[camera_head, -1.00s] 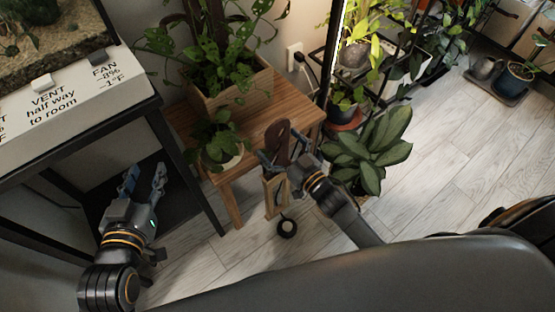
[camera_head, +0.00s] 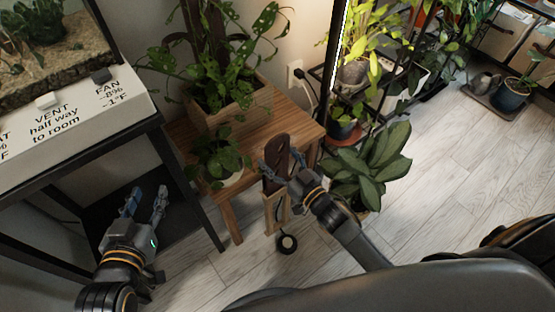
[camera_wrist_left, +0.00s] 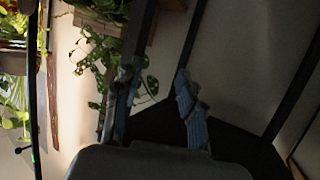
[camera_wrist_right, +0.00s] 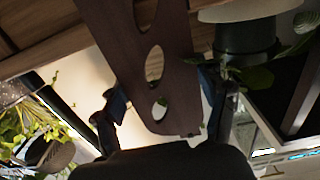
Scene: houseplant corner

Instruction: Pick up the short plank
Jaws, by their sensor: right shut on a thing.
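The short plank is a dark brown board (camera_head: 277,160) with rounded holes, standing upright at the front edge of the wooden bench. My right gripper (camera_head: 281,174) has its fingers on either side of it and is shut on it. In the right wrist view the plank (camera_wrist_right: 139,50) fills the middle, its holed end between the fingers (camera_wrist_right: 165,95). Part of its lower end is hidden by my gripper. My left gripper (camera_head: 146,204) is open and empty near the black stand at left; its spread fingers (camera_wrist_left: 155,78) show in the left wrist view.
The wooden bench (camera_head: 260,135) carries a planter box (camera_head: 228,110) and a small potted plant (camera_head: 222,165). A light wooden frame (camera_head: 269,217) and a black round object (camera_head: 286,243) are below the plank. A leafy plant (camera_head: 375,165) stands close right. Pale floor (camera_head: 450,190) is clear.

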